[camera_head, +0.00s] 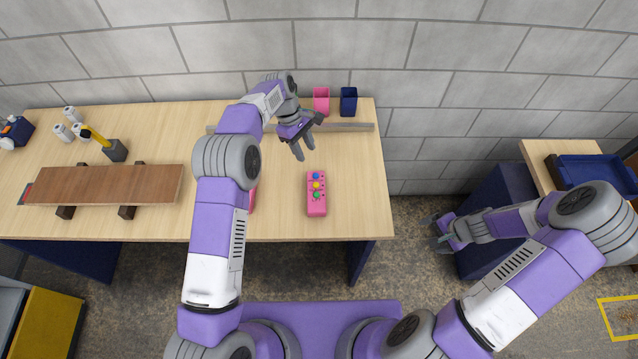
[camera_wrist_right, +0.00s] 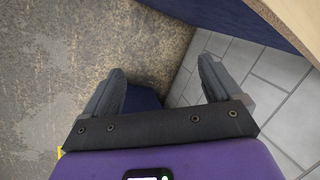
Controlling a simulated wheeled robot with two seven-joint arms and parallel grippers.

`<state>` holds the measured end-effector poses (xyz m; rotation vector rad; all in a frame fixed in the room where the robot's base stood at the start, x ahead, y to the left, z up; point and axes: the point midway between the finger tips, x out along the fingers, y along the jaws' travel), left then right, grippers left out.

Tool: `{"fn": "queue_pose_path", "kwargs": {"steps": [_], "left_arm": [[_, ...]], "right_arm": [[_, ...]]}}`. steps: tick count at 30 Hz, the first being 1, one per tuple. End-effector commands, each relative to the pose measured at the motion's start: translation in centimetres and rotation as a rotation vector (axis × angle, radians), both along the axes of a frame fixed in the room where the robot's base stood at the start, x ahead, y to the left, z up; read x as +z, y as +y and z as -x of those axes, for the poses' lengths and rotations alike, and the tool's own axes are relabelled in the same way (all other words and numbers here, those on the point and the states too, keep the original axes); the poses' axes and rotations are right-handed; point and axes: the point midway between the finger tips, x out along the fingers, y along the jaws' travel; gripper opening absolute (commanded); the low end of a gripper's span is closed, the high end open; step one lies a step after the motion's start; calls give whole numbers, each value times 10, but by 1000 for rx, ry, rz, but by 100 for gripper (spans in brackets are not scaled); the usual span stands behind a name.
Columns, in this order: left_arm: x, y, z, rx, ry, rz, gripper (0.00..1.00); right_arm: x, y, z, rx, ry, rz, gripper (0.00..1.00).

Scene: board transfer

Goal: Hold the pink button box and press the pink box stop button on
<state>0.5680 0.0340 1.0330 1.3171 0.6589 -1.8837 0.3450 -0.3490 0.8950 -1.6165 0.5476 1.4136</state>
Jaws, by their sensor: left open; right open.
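The pink button box (camera_head: 317,205) lies on the wooden table near its right end. Several coloured buttons show on its top: blue, yellow, green and, lower, a small red one that is hard to make out. My left gripper (camera_head: 305,152) is open and empty above the table, just behind and slightly left of the box, apart from it. My right gripper (camera_head: 434,230) is open and empty, off the table to the right, over the floor. It also shows in the right wrist view (camera_wrist_right: 162,88), with nothing between its fingers.
Part of another pink thing (camera_head: 252,198) shows behind my left arm. A brown board (camera_head: 105,185) rests on supports at left. A blue tray (camera_head: 595,174) sits at right.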

Motion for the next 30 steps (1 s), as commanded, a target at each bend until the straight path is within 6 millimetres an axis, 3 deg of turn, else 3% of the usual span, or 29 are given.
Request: {"fn": "queue_pose_path", "kwargs": {"steps": [1,6,16,17,26,30], "left_arm": [[0,0,0,0,0,0,43],[0,0,0,0,0,0,43],[0,0,0,0,0,0,43],[0,0,0,0,0,0,43],[0,0,0,0,0,0,43],[0,0,0,0,0,0,43]], "right_arm": [[20,-18,-4,-45,-25,6,92],[69,-50,-7,-139,-66,0,92],[141,-86,-4,-246,-112,10,92],[147,-83,-8,-238,-114,5,92],[133,-36,-46,-96,-88,-49,92],[125,-3,-68,-2,-68,-69,92]]}}
